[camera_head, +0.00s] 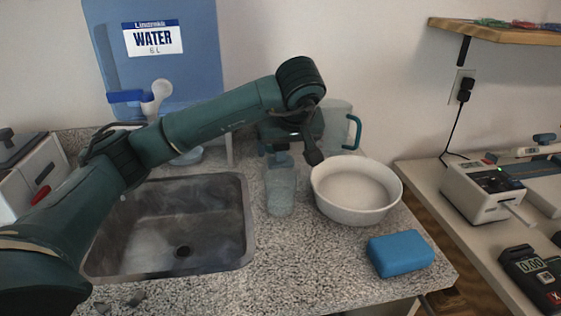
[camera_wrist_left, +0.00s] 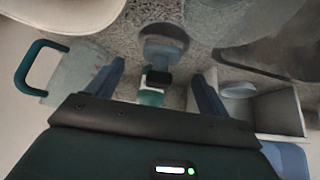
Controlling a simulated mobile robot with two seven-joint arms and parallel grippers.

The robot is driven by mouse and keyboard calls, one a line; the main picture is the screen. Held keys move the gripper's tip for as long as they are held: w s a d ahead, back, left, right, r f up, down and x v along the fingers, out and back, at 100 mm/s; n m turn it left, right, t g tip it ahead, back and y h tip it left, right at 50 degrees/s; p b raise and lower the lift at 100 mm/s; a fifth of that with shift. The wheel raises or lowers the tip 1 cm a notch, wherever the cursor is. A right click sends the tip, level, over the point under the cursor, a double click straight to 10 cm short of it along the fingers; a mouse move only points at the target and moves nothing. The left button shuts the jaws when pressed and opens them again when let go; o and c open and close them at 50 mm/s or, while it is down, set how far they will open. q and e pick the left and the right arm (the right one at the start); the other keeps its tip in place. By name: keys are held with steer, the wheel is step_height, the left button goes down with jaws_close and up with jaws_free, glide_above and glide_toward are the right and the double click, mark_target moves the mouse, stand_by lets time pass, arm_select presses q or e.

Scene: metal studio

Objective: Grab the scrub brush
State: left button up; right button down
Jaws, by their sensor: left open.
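My left gripper (camera_head: 287,138) is over the back of the counter, between the sink and the white bowl. In the left wrist view its two blue-grey fingers are spread apart, with the gap between them (camera_wrist_left: 157,78). A small teal and white object with a dark top (camera_wrist_left: 152,97) shows between the fingers, and none of it is visibly clamped. It may be the scrub brush, but its shape is too small and foreshortened to be sure. In the head view my gripper and arm hide that spot. My right gripper is in neither view.
A clear glass container (camera_head: 281,191) stands just in front of my gripper. The white bowl (camera_head: 356,210) is to its right, a teal-handled pitcher (camera_head: 338,118) behind. The sink (camera_head: 247,222) is left. A blue sponge (camera_head: 400,254) lies front right. A water tank (camera_head: 200,70) stands behind.

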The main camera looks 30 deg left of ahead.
mark_target(281, 154)
arm_select(q)
steer(key=x, duration=0.6)
steer(key=shift+a+r, duration=0.1)
steer(key=shift+a, duration=0.1)
steer(key=shift+c, duration=0.5)
steer(key=c, duration=1)
steer(key=shift+r, duration=0.1)
